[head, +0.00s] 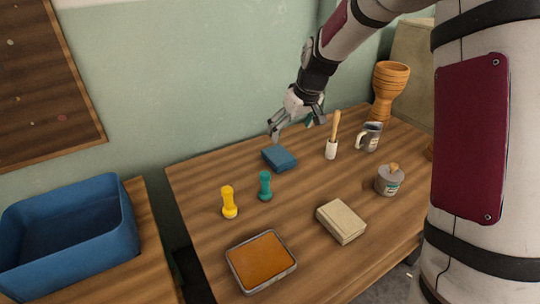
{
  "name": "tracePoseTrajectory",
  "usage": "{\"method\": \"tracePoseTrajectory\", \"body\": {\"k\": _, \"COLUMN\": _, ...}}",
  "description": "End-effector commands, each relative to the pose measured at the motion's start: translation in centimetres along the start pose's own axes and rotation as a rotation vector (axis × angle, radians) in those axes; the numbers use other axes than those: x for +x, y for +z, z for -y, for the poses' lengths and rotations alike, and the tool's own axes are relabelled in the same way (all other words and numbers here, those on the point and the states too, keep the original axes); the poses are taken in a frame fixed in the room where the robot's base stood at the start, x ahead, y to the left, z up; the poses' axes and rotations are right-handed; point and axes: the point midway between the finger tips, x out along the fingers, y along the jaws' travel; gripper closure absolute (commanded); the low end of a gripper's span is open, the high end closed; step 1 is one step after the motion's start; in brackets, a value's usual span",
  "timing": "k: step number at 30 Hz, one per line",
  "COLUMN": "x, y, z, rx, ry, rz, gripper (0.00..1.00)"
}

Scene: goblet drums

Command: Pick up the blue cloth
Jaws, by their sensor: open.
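The blue cloth (279,159) lies folded in a flat block on the wooden table, towards its back edge. My gripper (296,133) is open and empty, with its fingers pointing down. It hangs above and slightly behind the cloth in the picture. One fingertip appears close over the cloth's upper left edge, but I cannot tell the exact height gap. The cloth is almost fully visible.
A teal stamp-like piece (265,186) and a yellow one (229,202) stand nearby. A wooden-handled brush (333,138), mug (369,137), lidded pot (389,181), beige block (341,222) and orange-filled tray (262,262) share the table (202,180). A goblet drum (387,92) stands behind; a blue bin (70,225) is left.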

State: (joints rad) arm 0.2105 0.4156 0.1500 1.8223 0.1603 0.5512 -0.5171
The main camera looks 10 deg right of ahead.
Motion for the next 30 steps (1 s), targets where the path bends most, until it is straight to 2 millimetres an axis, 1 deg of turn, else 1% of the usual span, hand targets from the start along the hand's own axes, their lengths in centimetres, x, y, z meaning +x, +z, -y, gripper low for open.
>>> {"method": "tracePoseTrajectory", "body": {"k": 1, "x": 1.1, "y": -0.1, "z": -0.3, "rx": 0.0, "ry": -0.003, "rz": -0.001, "gripper": 0.1}}
{"method": "tracePoseTrajectory", "body": {"k": 5, "x": 2.6, "y": -0.3, "z": -0.5, "rx": -0.002, "ry": -0.005, "rz": -0.004, "gripper": 0.1}}
{"method": "tracePoseTrajectory", "body": {"k": 8, "x": 4.3, "y": -0.2, "z": -0.5, "rx": -0.003, "ry": -0.006, "rz": -0.002, "gripper": 0.1}}
{"method": "tracePoseTrajectory", "body": {"k": 12, "x": 7.0, "y": -0.1, "z": -0.5, "rx": -0.002, "ry": -0.006, "rz": 0.0, "gripper": 0.1}}
{"method": "tracePoseTrajectory", "body": {"k": 15, "x": 8.7, "y": -0.2, "z": -0.5, "rx": -0.002, "ry": -0.005, "rz": -0.002, "gripper": 0.1}}
{"method": "tracePoseTrajectory", "body": {"k": 18, "x": 9.7, "y": -0.2, "z": -0.5, "rx": -0.002, "ry": -0.005, "rz": -0.002, "gripper": 0.1}}
{"method": "tracePoseTrajectory", "body": {"k": 26, "x": 11.1, "y": -0.2, "z": -0.5, "rx": -0.002, "ry": -0.004, "rz": -0.003, "gripper": 0.1}}
{"method": "tracePoseTrajectory", "body": {"k": 30, "x": 12.9, "y": -0.3, "z": -0.5, "rx": -0.002, "ry": -0.005, "rz": -0.002, "gripper": 0.1}}
